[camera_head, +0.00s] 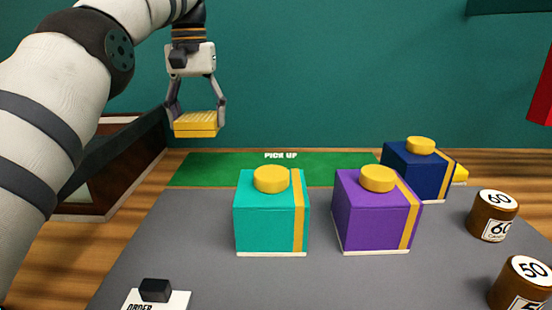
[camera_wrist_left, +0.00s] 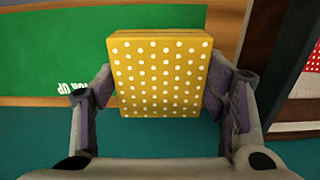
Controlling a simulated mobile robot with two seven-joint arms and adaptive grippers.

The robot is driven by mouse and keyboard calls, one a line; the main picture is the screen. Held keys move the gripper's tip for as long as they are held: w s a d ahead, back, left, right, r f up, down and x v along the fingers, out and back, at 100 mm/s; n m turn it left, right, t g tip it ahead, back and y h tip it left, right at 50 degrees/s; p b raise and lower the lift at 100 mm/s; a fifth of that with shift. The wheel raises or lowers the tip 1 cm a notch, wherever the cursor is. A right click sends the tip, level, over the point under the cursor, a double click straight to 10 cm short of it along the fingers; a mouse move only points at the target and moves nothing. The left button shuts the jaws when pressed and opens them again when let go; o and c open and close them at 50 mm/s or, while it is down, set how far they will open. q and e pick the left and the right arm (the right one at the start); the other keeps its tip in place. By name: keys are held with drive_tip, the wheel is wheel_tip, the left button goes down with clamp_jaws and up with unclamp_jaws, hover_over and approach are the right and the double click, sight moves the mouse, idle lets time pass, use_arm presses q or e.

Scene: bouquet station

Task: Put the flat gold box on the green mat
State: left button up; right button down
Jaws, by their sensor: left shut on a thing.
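The flat gold box (camera_head: 196,124) is held in the air by my left gripper (camera_head: 197,112), which is shut on it. In the left wrist view the box (camera_wrist_left: 160,72) shows a yellow face with white dots, between the two fingers. The green mat (camera_head: 225,164), marked PICK UP, lies at the back of the table. In the head view the box hangs above the mat's left end. The mat also shows in the left wrist view (camera_wrist_left: 40,55), left of and behind the box. My right gripper is not in view.
Brown cylinders (camera_head: 493,216) stand at the right. A dark-framed object (camera_head: 110,165) is at the left.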

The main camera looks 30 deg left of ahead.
sight(205, 174)
use_arm(q)
drive_tip(key=shift+w, duration=0.1)
wheel_tip(205, 174, down, 10)
drive_tip(key=shift+r+p, duration=0.1)
drive_tip(key=shift+p, duration=0.25)
drive_tip(key=o, duration=1.2)
drive_tip(key=shift+o, duration=0.2)
wheel_tip(205, 174, up, 8)
drive_tip(key=shift+f+b, duration=0.2)
drive_tip(key=shift+b, duration=0.2)
